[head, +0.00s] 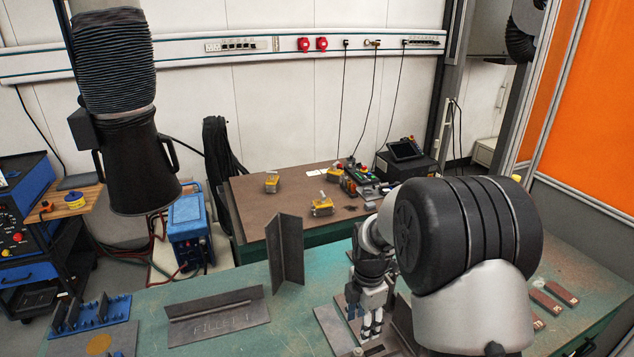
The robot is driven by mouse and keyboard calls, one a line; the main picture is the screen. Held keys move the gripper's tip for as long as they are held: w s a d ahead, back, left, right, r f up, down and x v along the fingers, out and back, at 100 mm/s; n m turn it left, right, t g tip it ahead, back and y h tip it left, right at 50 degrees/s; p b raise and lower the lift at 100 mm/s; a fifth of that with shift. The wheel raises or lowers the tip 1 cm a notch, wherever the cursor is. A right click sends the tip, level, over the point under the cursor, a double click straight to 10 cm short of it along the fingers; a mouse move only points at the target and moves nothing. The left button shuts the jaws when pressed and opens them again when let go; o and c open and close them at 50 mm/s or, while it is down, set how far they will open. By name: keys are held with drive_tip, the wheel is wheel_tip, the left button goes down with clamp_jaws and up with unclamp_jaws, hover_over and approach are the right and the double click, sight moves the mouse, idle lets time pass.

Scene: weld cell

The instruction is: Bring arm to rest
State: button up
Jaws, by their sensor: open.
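My arm shows in the head view at the right, with its large black and silver joint in front of the table. My gripper (372,328) hangs pointing down over the green table (215,290), left of that joint. Its fingers are apart and nothing shows between them. A grey metal plate lies under or just behind the fingertips. I cannot tell whether the tips touch it.
An upright angled steel piece (286,250) and a FILLET plate (217,316) stand left of my gripper. A blue fixture (92,314) lies far left. Red bars (553,301) lie right. A black extraction hood (135,165) hangs upper left. A brown table (250,200) stands behind.

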drive_tip(key=s+r+m+t, duration=0.1)
drive_tip(key=s+r+m, duration=0.4)
drive_tip(key=r, duration=0.6)
drive_tip(key=s+r+m+t, duration=0.1)
drive_tip(key=s+r+m, duration=0.4)
drive_tip(key=s+m, duration=0.3)
drive_tip(key=s+r+m+t, duration=0.2)
drive_tip(key=s+r+m, duration=0.3)
drive_tip(key=s, duration=0.9)
drive_tip(key=m, duration=0.3)
drive_tip(key=shift+s+r+m+t, duration=0.25)
drive_tip(key=shift+s+m+t, duration=0.05)
drive_tip(key=shift+s+m, duration=0.1)
